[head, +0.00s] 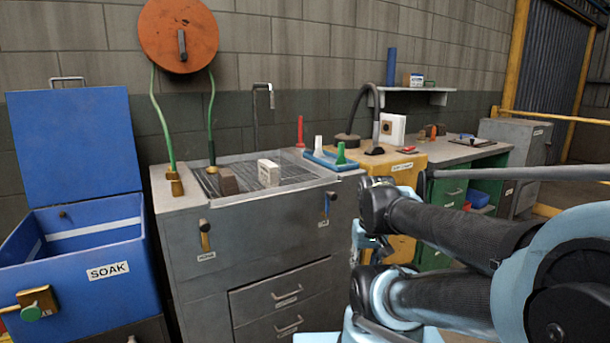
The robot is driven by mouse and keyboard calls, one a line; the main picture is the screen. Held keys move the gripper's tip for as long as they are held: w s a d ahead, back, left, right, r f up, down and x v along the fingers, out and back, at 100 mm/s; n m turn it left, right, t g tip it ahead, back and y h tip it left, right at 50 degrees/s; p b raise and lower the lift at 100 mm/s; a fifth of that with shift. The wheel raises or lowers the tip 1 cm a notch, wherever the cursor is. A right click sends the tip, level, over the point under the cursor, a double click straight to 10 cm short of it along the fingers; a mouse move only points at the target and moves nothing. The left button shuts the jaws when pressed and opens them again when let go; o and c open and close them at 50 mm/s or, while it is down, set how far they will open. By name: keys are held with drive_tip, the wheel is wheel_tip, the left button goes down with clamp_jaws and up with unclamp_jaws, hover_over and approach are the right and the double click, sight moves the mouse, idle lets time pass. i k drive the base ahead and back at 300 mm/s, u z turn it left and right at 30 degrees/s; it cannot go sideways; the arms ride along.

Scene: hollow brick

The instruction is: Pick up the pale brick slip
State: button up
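A pale, cream-coloured brick slip (268,173) stands on the grated top of the grey sink bench (290,198) in the head view. It has faint dark marks on its front face. A darker brown brick (229,182) sits on the same grating just left of it, apart from it. My arm comes in from the right and is folded in front of the benches, well right of and apart from the pale slip. No gripper fingers can be made out in this view.
Green hoses (157,115) hang at left beside the open blue SOAK bin (95,260). A yellow cabinet (392,164) adjoins at right.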

sight(268, 173)
drive_tip(key=z, duration=1)
drive_tip(key=k, duration=1.15)
drive_tip(key=u, duration=0.85)
drive_tip(key=i, duration=1)
drive_tip(key=z, duration=0.05)
